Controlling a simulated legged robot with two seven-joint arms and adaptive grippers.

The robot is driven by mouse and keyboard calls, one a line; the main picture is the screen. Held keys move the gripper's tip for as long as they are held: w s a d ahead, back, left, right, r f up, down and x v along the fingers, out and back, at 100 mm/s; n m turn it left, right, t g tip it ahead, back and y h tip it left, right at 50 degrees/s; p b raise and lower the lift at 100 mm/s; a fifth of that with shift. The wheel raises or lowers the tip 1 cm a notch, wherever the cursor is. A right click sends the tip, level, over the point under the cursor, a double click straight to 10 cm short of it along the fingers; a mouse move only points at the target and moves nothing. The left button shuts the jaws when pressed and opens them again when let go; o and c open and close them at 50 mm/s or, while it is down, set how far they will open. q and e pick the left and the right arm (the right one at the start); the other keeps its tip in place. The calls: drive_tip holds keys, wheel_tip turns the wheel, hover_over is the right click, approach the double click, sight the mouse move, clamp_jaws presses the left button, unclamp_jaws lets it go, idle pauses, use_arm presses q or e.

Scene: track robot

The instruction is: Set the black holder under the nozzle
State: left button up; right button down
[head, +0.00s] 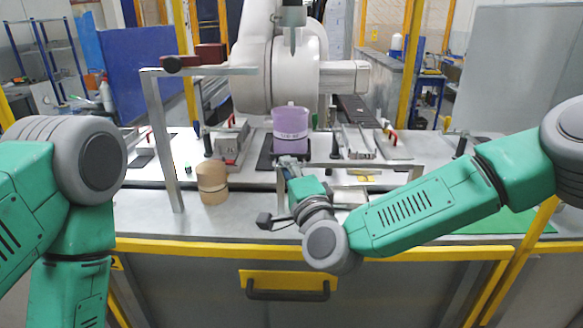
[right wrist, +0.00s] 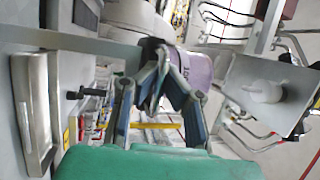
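The black holder (head: 264,156) shows as a dark flat piece beneath a purple cup (head: 291,130) at the centre of the bench. A dark part of it also shows in the right wrist view (right wrist: 150,47), beside the purple cup (right wrist: 194,68). The nozzle (head: 292,38) points down above the cup, with a gap between. My right gripper (head: 287,161) is low at the cup's front. In the right wrist view its fingers (right wrist: 165,72) converge and look shut on the holder's near edge; the exact contact is hidden. My left gripper is out of view.
A tan cylinder (head: 212,182) stands left of the cup, beside a grey metal frame (head: 160,130). A white machine (head: 281,72) is behind the cup. Metal fixtures (head: 357,142) stand to the right. A yellow rail (head: 190,246) runs along the front edge.

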drive_tip(key=shift+s+a+f, duration=0.15)
drive_tip(key=shift+s+f, duration=0.05)
drive_tip(key=shift+f, duration=0.25)
drive_tip(key=c, duration=1.6)
unclamp_jaws()
drive_tip(key=shift+c, duration=0.2)
drive_tip(key=shift+w+a+r, duration=0.15)
drive_tip(key=shift+a+r, duration=0.05)
drive_tip(key=v, duration=1.2)
